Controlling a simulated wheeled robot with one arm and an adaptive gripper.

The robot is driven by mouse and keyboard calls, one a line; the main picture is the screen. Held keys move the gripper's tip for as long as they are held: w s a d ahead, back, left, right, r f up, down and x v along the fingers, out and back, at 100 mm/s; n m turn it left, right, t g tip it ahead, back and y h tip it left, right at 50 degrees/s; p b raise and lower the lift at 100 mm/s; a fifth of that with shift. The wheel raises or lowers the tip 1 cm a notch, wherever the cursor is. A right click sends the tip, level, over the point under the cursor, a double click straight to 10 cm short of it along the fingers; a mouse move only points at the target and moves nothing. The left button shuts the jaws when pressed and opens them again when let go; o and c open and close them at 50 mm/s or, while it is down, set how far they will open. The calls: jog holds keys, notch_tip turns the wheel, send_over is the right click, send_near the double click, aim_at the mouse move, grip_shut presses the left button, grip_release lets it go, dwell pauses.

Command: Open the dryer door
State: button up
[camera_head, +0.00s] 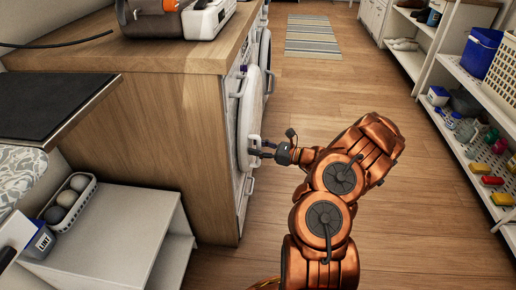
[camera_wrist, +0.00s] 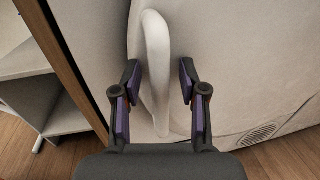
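The dryer (camera_head: 243,120) is a white front-loading machine set in a wooden cabinet, seen from the side in the head view. Its round white door (camera_head: 250,112) looks closed. In the wrist view the white curved door handle (camera_wrist: 155,65) stands upright between the two fingers of my gripper (camera_wrist: 158,82). The fingers are apart, with a visible gap to the handle on the right side; the left fingertip is close to it, and I cannot tell if it touches. In the head view my gripper (camera_head: 262,149) is at the front of the door, near its lower edge.
A wooden countertop (camera_head: 150,50) bears an appliance (camera_head: 175,15). A second round-doored machine (camera_head: 265,50) stands beyond the dryer. White shelves (camera_head: 475,80) with bottles and baskets line the right. The wooden floor (camera_head: 330,95) between is clear, with a striped rug (camera_head: 312,35) further back.

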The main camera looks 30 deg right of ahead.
grip_shut()
dwell(0.4)
jog(key=shift+s+d, duration=0.1)
